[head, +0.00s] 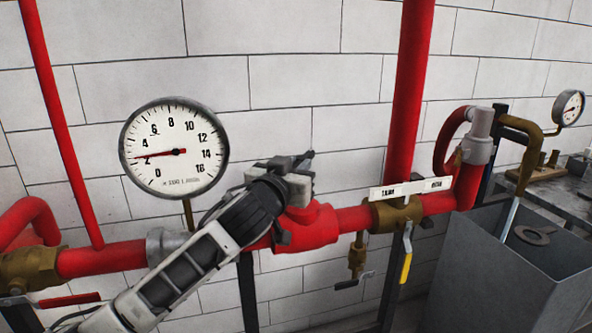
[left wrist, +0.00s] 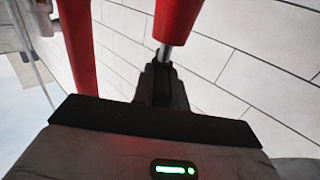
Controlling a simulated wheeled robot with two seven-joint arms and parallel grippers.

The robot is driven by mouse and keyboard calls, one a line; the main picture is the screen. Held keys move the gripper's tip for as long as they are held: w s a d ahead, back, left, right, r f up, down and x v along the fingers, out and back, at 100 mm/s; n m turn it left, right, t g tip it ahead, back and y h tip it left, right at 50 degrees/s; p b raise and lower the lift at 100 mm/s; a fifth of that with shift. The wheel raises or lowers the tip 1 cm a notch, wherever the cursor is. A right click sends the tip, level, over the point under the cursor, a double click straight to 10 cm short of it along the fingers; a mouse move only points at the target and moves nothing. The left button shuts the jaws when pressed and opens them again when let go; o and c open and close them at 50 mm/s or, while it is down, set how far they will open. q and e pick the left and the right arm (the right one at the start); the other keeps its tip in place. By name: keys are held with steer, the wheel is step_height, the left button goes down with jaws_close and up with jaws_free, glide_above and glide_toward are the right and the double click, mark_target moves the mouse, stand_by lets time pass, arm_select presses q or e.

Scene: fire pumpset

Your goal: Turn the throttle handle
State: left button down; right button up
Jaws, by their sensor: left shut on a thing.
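My left gripper (head: 303,160) is in front of the red pipe fitting (head: 312,228) in the middle of the head view. In the left wrist view, its dark fingers (left wrist: 162,78) are closed at the grey metal end of a red bar (left wrist: 178,18), which I take to be the throttle handle. In the head view I cannot make out this handle; the gripper and forearm cover that spot. My right gripper is not in view.
A pressure gauge (head: 174,148) stands left of my forearm. A brass valve (head: 396,214) with a white label and a yellow-gripped lever (head: 406,255) is to the right. A grey bin (head: 500,270) stands at the lower right. Red vertical pipes rise along the white block wall.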

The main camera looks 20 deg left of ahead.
arm_select(q)
steer(key=n+g+y+b, duration=0.1)
steer(key=n+y+b, duration=0.1)
steer(key=y, duration=0.1)
steer(key=d+n+g+y+b, duration=0.1)
steer(key=n+y+b, duration=0.1)
steer(key=y, duration=0.2)
steer(key=n+g+y+b, duration=0.1)
steer(key=n+y+b, duration=0.1)
steer(key=n+y, duration=0.1)
steer(key=shift+w+d+f+y+b, duration=0.2)
steer(key=shift+d+y+b, duration=0.15)
steer(key=shift+y, duration=0.15)
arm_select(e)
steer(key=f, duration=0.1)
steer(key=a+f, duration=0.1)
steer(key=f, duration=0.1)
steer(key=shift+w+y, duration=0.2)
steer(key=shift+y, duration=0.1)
arm_select(q)
steer(key=shift+r, duration=0.15)
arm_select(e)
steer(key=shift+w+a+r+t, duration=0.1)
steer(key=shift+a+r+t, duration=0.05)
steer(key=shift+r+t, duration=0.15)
arm_select(q)
steer(key=c, duration=1.4)
jaws_free()
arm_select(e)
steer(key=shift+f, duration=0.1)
